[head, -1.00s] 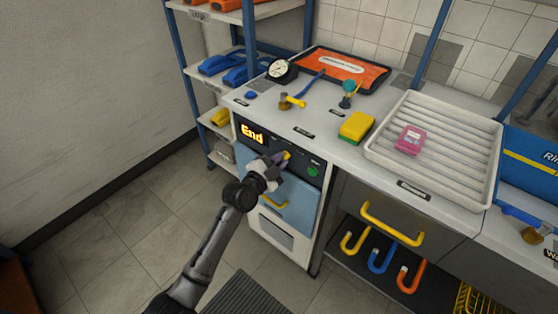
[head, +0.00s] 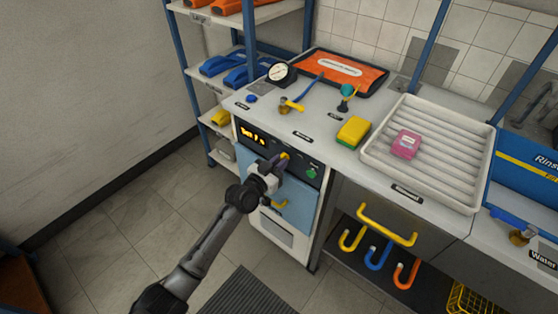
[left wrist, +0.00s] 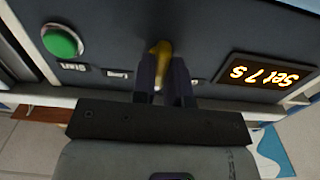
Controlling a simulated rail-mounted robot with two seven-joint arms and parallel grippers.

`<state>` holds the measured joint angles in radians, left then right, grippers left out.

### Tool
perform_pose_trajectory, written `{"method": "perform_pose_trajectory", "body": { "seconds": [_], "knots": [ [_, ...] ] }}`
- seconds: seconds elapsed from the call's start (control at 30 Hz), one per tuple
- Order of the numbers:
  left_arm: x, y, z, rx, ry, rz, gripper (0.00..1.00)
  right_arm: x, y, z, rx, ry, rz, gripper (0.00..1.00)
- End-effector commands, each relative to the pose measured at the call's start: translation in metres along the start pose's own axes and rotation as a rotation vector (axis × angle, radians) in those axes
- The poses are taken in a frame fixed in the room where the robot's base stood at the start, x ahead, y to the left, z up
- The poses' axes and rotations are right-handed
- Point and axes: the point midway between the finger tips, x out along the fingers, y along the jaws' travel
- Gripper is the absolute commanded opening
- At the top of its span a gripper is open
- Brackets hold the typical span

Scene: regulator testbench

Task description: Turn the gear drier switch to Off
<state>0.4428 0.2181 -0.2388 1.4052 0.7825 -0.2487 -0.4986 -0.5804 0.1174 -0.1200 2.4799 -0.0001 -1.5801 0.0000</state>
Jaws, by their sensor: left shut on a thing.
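The gear drier (head: 285,205) is a unit with a blue door under the counter. Its dark control panel carries a lit orange display (head: 252,133), which reads something like "Set 7 s" in the left wrist view (left wrist: 265,77). The yellow switch (left wrist: 160,55) sits mid-panel. My left gripper (head: 280,162) is at the panel, its two dark fingers shut around the yellow switch, which they partly hide. A green button (left wrist: 62,41) is on the same panel, with small labels beside it. My right gripper is not in view.
The counter above holds a gauge (head: 281,72), a yellow-green sponge (head: 353,130) and a white ribbed tray (head: 430,190) with a pink item (head: 405,145). A drawer with a yellow handle (head: 388,224) is to the right. Open floor lies left.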

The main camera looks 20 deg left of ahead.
Motion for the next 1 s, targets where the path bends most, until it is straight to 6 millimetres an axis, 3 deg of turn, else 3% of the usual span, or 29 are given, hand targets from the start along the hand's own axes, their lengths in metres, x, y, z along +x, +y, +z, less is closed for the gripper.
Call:
{"method": "perform_pose_trajectory", "body": {
  "seconds": [0.6,1.0],
  "knots": [
    [0.0,0.001,-0.001,-0.575,0.0,0.0,0.0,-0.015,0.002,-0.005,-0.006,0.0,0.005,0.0],
    [0.0,0.001,-0.001,-0.83,0.0,-0.001,0.0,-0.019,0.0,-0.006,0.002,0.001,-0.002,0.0]
  ]
}}
